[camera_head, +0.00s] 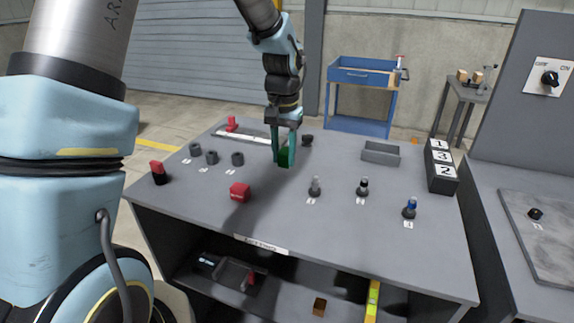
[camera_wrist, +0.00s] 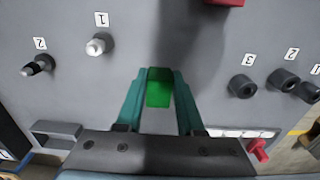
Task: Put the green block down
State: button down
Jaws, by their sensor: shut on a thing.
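The green block (camera_head: 284,157) is between the fingers of my gripper (camera_head: 285,150), which points down over the middle of the grey table (camera_head: 330,237). In the wrist view the block (camera_wrist: 159,92) shows bright green between the two teal fingertips (camera_wrist: 160,85), and my gripper is shut on it. The fingers partly hide the block in the head view. I cannot tell whether its underside touches the tabletop or hangs just above it.
A red block (camera_head: 240,192) lies toward the table's front. Several dark cylinders (camera_head: 211,157) stand at left, and numbered knobs (camera_head: 315,187) at right. A grey tray (camera_head: 381,153) sits at the back right. Bare tabletop lies between the red block and the knobs.

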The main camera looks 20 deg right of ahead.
aim_at(284, 167)
jog(key=shift+f+p, duration=0.45)
jog(key=shift+f, duration=1.5)
jog(key=shift+f, duration=0.1)
jog(key=c, duration=0.5)
grip_release()
notch_tip(284, 167, up, 12)
jog(key=shift+a+r+b, duration=0.1)
jog(key=shift+b, duration=1)
